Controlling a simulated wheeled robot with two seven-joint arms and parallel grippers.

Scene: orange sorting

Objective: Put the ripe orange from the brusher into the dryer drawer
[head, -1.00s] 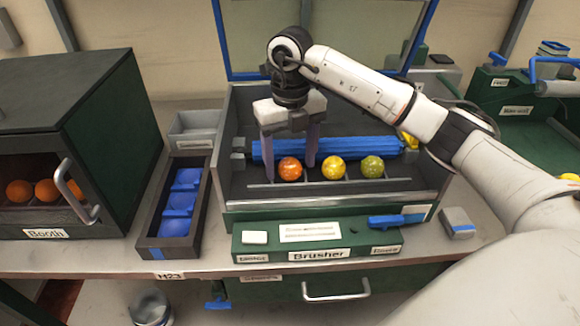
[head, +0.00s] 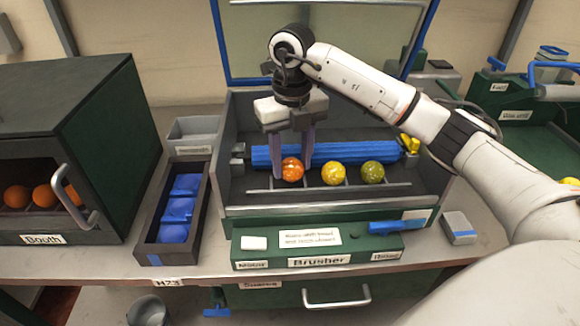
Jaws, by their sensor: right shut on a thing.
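The ripe orange (head: 292,169), deep orange in colour, is in the brusher (head: 330,211), at the left of a row of three fruits in front of the blue roller. My right gripper (head: 291,172) points down into the brusher, its two fingers shut on the ripe orange from either side. A yellow fruit (head: 333,174) and a greenish-yellow fruit (head: 372,172) sit to its right. A green drawer front with a metal handle (head: 337,301) shows below the table edge; its label is not readable as the dryer's. My left gripper is not in view.
The booth (head: 75,130) with several oranges stands at the left. A dark tray (head: 160,259) with blue pads lies between it and the brusher. A clear lid (head: 325,40) stands raised behind the brusher. A small grey box (head: 459,228) is at the right.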

